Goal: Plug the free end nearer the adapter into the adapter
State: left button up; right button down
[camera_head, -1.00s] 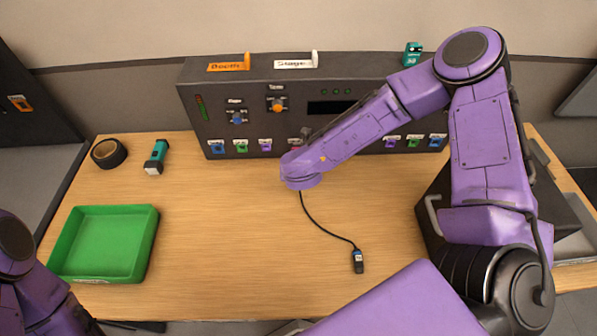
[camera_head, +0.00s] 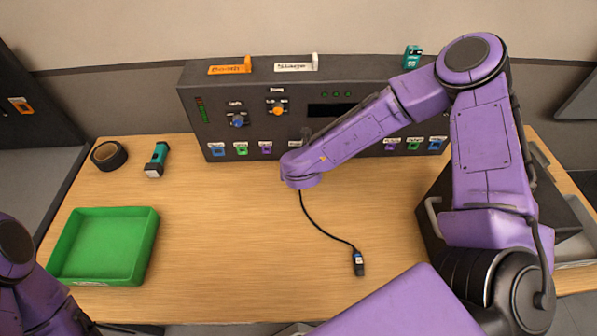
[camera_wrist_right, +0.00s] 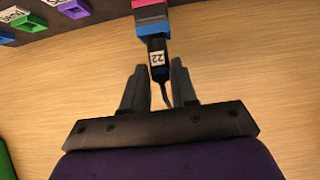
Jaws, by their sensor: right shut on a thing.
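In the right wrist view, my right gripper (camera_wrist_right: 158,75) is shut on a black cable plug (camera_wrist_right: 158,58) with a white label reading 22. The plug's front meets a pink and blue block (camera_wrist_right: 153,18), apparently the adapter, at the panel; I cannot tell how deep the plug sits. In the head view my right forearm hides this gripper, the plug and the adapter. The cable (camera_head: 320,228) runs out from under the forearm to the other plug (camera_head: 359,263), black with a small label, lying on the table. My left gripper is out of view; only its arm shows.
The dark panel (camera_head: 340,75) stands along the table's back with coloured ports and knobs. A green tray (camera_head: 153,245), a tape roll (camera_head: 109,154) and a teal and black device (camera_head: 156,160) lie left. A dark box (camera_head: 430,215) stands right.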

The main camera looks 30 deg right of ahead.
jog(key=shift+w+r, duration=0.1)
jog(key=c, duration=0.8)
grip_release()
jog(key=shift+d, duration=0.1)
jog(key=b+v, duration=0.1)
jog(key=v, duration=0.9)
jog(key=shift+r+b, duration=0.15)
jog(key=shift+b, duration=0.2)
